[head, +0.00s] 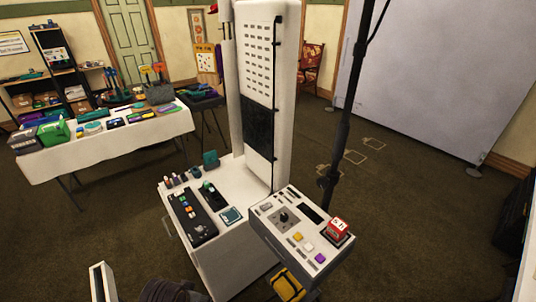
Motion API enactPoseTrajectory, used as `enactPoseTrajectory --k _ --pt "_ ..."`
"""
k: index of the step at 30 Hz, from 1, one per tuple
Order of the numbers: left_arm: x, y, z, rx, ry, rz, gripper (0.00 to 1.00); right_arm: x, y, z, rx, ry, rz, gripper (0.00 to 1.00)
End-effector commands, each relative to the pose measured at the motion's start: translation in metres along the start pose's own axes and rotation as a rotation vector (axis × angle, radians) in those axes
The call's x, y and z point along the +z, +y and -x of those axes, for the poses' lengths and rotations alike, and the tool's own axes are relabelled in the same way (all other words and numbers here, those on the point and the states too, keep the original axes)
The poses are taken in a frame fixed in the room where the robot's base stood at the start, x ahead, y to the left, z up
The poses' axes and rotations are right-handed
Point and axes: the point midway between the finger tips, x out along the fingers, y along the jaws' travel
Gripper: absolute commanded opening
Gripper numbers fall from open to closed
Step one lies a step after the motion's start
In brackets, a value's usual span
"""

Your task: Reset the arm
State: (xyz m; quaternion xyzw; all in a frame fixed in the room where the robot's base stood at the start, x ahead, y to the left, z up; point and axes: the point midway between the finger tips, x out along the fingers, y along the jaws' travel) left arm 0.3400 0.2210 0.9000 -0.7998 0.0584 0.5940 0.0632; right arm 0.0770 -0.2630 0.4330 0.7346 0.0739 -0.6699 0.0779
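Neither of my grippers shows clearly in the head view. A pale upright piece at the bottom left edge and a pale strip at the bottom right edge are cut off, and I cannot tell whether they are parts of my arms. A white booth console (235,262) with a tall white panel (268,60) stands in the middle. A second control box (262,232) on its right carries a red block (337,229), a dark knob (284,216) and several coloured buttons.
A white-covered table (70,163) with many props stands at the left, before shelves (55,45). A dark pole (343,120) rises behind the control box. A yellow and dark item (287,286) is below the box. Open floor (420,220) lies at the right.

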Motion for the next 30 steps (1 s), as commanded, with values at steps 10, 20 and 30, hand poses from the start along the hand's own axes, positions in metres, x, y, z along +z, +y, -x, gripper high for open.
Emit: enactPoseTrajectory --k 10,20,30 --pt "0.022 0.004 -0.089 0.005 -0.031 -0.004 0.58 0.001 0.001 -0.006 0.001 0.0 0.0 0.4" --pt "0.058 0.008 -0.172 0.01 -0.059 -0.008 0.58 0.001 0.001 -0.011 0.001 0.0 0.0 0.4" --pt "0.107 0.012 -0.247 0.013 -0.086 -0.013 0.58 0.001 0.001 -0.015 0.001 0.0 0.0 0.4"
